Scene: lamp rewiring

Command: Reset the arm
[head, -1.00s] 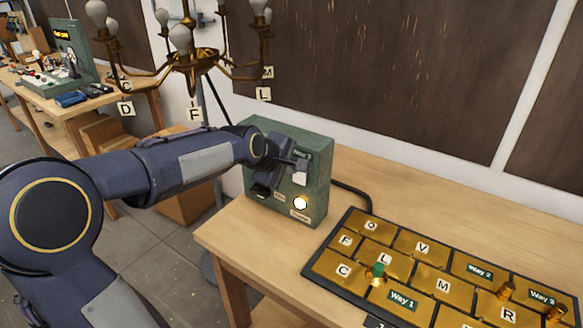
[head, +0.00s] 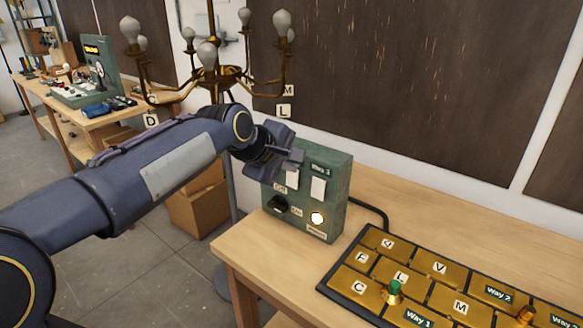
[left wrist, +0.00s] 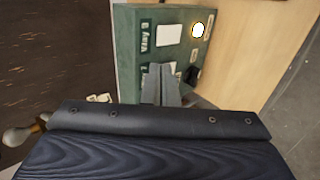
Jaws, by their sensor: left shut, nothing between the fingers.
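My left gripper (head: 297,157) is shut and empty, in front of the upper part of the green switch box (head: 341,192). It hides part of the box's top left; I cannot tell whether it touches. In the left wrist view, the closed fingers (left wrist: 160,82) point at the green box (left wrist: 138,24). The box has a white rocker (head: 318,189), a second white rocker partly behind the gripper, a black knob (head: 279,205) and a lit round lamp (head: 317,218). My right gripper is not in view.
A brass chandelier (head: 222,76) with unlit bulbs hangs behind my left arm. A board of lettered brass plates (head: 357,284) with a green-topped plug (head: 394,288) lies on the wooden table (head: 240,247). A cluttered bench (head: 98,118) stands at the far left.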

